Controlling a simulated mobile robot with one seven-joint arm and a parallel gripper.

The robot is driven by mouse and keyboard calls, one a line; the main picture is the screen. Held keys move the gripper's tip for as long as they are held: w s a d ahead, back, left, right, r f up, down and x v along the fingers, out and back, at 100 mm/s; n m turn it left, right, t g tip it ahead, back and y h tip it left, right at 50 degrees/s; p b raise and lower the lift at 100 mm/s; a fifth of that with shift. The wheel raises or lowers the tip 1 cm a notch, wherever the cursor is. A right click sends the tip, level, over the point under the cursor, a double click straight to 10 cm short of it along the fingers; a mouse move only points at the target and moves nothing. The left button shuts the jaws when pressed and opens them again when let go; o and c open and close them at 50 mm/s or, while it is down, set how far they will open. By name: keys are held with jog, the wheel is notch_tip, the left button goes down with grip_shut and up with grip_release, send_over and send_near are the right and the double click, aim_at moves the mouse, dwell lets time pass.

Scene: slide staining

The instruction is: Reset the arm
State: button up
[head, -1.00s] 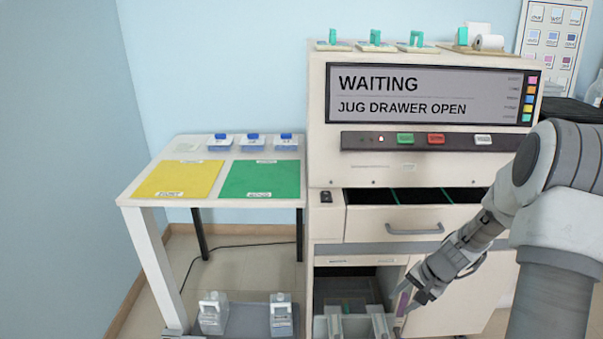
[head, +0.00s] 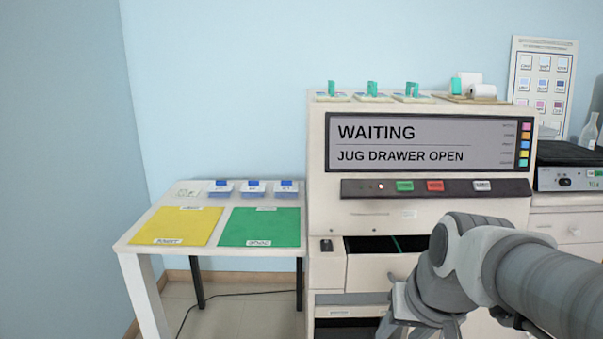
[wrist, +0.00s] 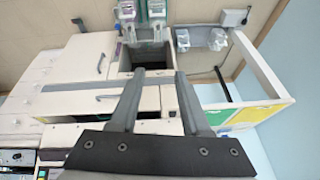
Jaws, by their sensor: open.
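My gripper (wrist: 160,76) is open and empty in the wrist view, its two fingers apart. In the head view my arm is folded in front of the staining machine (head: 330,215), and its end is near the bottom edge, partly cut off. The machine's screen (head: 420,144) reads "WAITING" and "JUG DRAWER OPEN". The wrist view shows the open jug drawer (wrist: 141,32) with jugs in it, beyond my fingertips. Low in the head view, the drawer is cut off and partly hidden by my arm.
A side table (head: 135,238) with a yellow mat (head: 178,226) and a green mat (head: 260,227) stands left of the machine. More jugs (wrist: 203,38) stand low beside the machine in the wrist view. A counter (head: 565,200) with equipment is at the right.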

jog(key=s+r+n+t, duration=0.1)
jog(key=s+r, duration=0.1)
jog(key=s, duration=0.5)
notch_tip(320, 180, up, 18)
jog(key=p, duration=1.8)
jog(key=shift+a+r+h, duration=0.15)
jog(key=shift+h, duration=0.15)
